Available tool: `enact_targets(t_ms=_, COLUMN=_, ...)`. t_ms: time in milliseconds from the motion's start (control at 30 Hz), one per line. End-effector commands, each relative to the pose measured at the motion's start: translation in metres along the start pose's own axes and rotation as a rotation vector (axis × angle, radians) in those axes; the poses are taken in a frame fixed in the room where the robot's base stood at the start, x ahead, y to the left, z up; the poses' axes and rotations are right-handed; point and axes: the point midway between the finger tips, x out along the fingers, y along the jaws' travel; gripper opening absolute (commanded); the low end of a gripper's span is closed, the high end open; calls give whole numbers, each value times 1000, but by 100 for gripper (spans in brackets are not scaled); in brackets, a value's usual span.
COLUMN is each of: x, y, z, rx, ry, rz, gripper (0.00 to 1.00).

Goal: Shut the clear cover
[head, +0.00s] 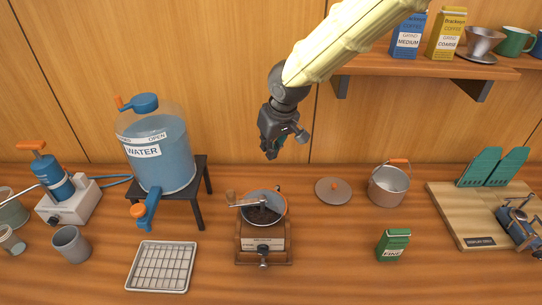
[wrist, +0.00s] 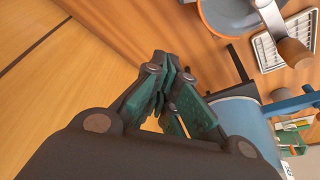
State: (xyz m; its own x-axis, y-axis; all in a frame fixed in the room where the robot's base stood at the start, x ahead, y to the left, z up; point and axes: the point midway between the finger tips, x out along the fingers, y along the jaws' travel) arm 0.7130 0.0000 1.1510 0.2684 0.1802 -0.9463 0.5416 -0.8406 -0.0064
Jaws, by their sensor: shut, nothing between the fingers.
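The coffee grinder (head: 262,236) stands on the counter at the middle of the head view, with dark contents in its round hopper (head: 264,207) and a crank on top. A pale bluish surface shows at the hopper's back rim; I cannot tell whether it is the clear cover or how it stands. My gripper (head: 271,152) is in the air above and behind the grinder, apart from it, shut and empty. In the wrist view its dark green fingers (wrist: 170,75) meet, and the wooden crank knob (wrist: 292,52) shows at upper right.
The water tank (head: 160,165) on its black stand is left of the grinder. A wire-rack tray (head: 160,267) lies in front of it. A round lid (head: 333,190), a pot (head: 388,185) and a green packet (head: 394,245) are to the right. A shelf (head: 430,66) juts out at upper right.

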Motion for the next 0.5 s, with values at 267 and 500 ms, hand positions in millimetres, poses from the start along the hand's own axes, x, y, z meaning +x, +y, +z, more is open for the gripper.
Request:
enact_targets(t_ms=267, x=33, y=5, z=-2, rx=3, ry=-7, rz=0, gripper=0)
enact_targets(t_ms=500, x=73, y=6, z=-6, rx=2, ry=-13, rz=-6, gripper=0)
